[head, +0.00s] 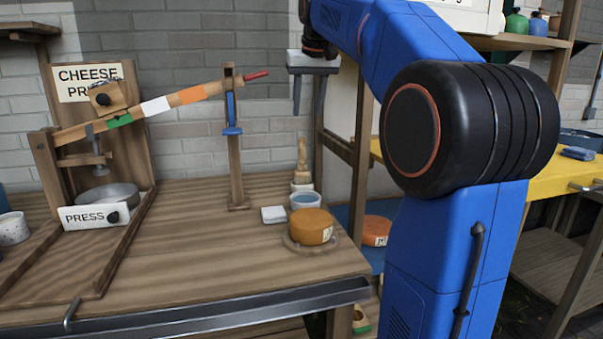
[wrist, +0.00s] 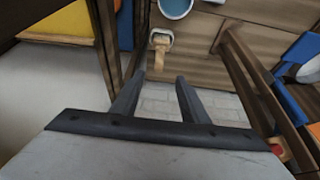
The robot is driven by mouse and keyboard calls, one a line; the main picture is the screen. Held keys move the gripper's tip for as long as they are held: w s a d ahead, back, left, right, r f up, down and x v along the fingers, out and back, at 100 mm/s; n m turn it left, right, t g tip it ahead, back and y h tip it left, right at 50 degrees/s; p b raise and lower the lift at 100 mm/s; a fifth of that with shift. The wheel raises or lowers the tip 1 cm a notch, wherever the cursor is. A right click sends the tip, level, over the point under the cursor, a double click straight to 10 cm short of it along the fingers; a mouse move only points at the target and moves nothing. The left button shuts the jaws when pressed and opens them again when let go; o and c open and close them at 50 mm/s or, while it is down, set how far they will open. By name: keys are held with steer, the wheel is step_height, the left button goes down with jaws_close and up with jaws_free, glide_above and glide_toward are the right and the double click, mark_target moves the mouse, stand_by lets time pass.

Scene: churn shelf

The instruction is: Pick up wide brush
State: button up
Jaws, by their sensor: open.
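The wide brush (head: 302,159) stands upright with its wooden handle up at the back right of the wooden table, behind a small bowl. Its base is pale; I cannot tell whether it is bristles or a holder. The brush also shows in the wrist view (wrist: 161,51), just beyond the fingertips and roughly in line with the gap between them. My gripper (head: 308,114) points down above the brush, open and empty. Its two dark fingers also show in the wrist view (wrist: 160,77), apart from the brush.
The bowl (head: 306,201), a white cloth-like block (head: 273,214) and an orange cheese wheel (head: 312,226) on a board stand close in front of the brush. A wooden post (head: 236,150) and the cheese press lever (head: 155,105) are to the left. A shelf upright (head: 359,150) is close at right.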

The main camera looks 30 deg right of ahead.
mark_target(303, 138)
steer(key=x, duration=0.9)
steer(key=shift+w+f, duration=0.1)
steer(key=shift+w, duration=0.1)
steer(key=shift+w+d+r+x, duration=0.1)
steer(key=shift+w+x, duration=0.05)
steer(key=shift+x, duration=0.7)
steer(key=shift+w+d+r+x, duration=0.1)
steer(key=shift+w+x, duration=0.05)
steer(key=shift+x, duration=0.75)
steer(key=shift+w+x, duration=0.15)
steer(key=shift+x, duration=0.7)
jaws_close()
